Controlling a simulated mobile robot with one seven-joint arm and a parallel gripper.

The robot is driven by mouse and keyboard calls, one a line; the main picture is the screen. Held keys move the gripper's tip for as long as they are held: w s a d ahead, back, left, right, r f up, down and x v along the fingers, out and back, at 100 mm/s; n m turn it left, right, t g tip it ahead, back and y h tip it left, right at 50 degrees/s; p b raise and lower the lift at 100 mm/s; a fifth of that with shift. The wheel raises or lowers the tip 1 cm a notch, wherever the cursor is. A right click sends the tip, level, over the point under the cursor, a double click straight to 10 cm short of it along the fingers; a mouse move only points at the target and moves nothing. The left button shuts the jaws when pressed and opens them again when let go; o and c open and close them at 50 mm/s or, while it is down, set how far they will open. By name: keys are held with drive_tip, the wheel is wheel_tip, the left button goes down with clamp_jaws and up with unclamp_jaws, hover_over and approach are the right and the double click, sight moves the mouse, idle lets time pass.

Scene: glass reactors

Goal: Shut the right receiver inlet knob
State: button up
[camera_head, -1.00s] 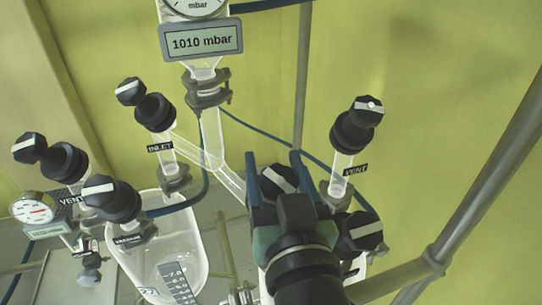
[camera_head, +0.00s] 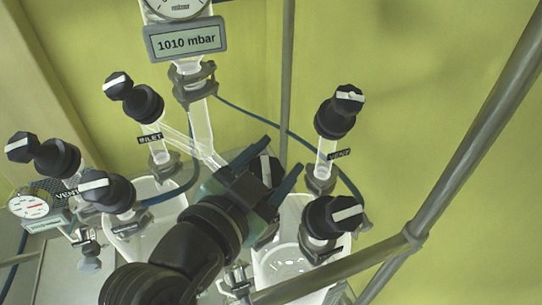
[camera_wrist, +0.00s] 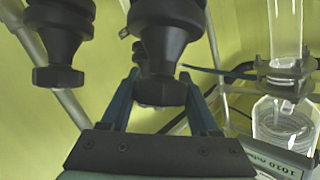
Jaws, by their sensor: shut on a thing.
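The right receiver inlet knob (camera_head: 266,172) is a black knob with a white stripe, seen between my fingers in the head view. Its stripe runs nearly upright in the picture; its label is hidden. My gripper (camera_head: 280,158) is shut on it, the fingers pointing up and right. In the wrist view the knob (camera_wrist: 160,93) sits between the two blue fingers (camera_wrist: 161,98), below its black valve body. The right receiver (camera_head: 268,270) is a clear vessel below, partly hidden by my arm.
The right vent knob (camera_head: 349,95) stands to the right above, and another striped knob (camera_head: 346,213) is close to the right of my gripper. The left inlet knob (camera_head: 117,85) and other left knobs stand apart. A metal rail (camera_head: 470,140) crosses at right. A gauge display (camera_head: 185,40) reads 1010 mbar.

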drive_tip(key=m+g+h, duration=0.1)
drive_tip(key=m, duration=0.1)
drive_tip(key=m+g+h, duration=0.1)
drive_tip(key=m+g, duration=0.1)
drive_tip(key=shift+s+d+f+g, duration=0.1)
drive_tip(key=shift+s+d+g, duration=0.05)
drive_tip(key=shift+g, duration=0.15)
drive_tip(key=m+g, duration=0.3)
drive_tip(key=shift+s+d+f+m+g+h, duration=0.1)
drive_tip(key=shift+s+f+m+g+h, duration=0.05)
drive_tip(key=shift+s+m+g+h, duration=0.2)
drive_tip(key=m+g+p, duration=0.1)
drive_tip(key=g, duration=0.1)
drive_tip(key=m+g+p, duration=0.2)
drive_tip(key=shift+s+f+m, duration=0.15)
drive_tip(key=shift+s+m, duration=0.1)
drive_tip(key=shift+s, duration=0.15)
drive_tip(key=shift+s+f+m+g+y+p, duration=0.2)
drive_tip(key=shift+m+g+y+p, duration=0.25)
drive_tip(key=shift+m+g+p, duration=0.25)
drive_tip(key=shift+s+f+m+g+y+p, duration=0.1)
drive_tip(key=shift+f+m+g+y+p, duration=0.1)
drive_tip(key=shift+m+g+y+p, duration=0.4)
drive_tip(key=shift+f, duration=0.1)
drive_tip(key=o, duration=1.4)
drive_tip(key=shift+c, duration=0.2)
